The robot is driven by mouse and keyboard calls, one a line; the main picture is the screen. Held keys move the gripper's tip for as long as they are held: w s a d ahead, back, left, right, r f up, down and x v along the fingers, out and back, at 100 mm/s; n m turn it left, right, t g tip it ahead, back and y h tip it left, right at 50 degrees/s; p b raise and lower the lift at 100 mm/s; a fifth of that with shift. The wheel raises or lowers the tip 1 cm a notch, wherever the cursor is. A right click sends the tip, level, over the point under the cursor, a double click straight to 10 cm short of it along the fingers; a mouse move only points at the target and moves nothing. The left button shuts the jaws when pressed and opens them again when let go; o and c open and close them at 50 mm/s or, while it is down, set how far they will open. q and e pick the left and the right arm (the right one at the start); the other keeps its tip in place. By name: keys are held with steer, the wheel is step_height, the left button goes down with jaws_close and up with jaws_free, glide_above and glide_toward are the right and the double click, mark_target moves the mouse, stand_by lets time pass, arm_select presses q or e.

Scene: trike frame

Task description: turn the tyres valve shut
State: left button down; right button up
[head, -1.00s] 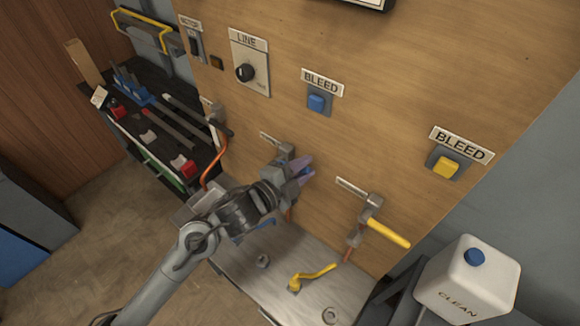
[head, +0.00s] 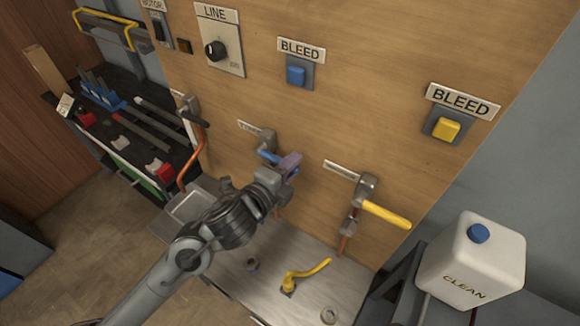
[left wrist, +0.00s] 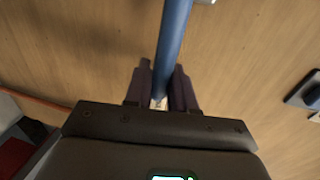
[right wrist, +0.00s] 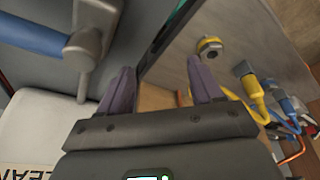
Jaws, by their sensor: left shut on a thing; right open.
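The middle board valve has a blue lever (head: 269,155) under a pale label (head: 254,130) whose lettering I cannot read fully. My left gripper (head: 287,166) is at this lever in the head view, its purple fingers on the lever's right part. In the left wrist view the lever (left wrist: 174,45) runs between the fingers of my left gripper (left wrist: 160,92), which is shut on it. The fingers partly hide the lever's end. My right gripper (right wrist: 158,85) is open and empty in its wrist view, and it is outside the head view.
A steel shelf (head: 235,285) below carries another yellow lever (head: 305,275). A white jug (head: 470,262) stands at the right.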

arm_select(q)
steer(key=shift+f, duration=0.1)
steer(key=c, duration=1.1)
jaws_free()
steer(key=v, duration=1.1)
steer(key=shift+w, duration=0.1)
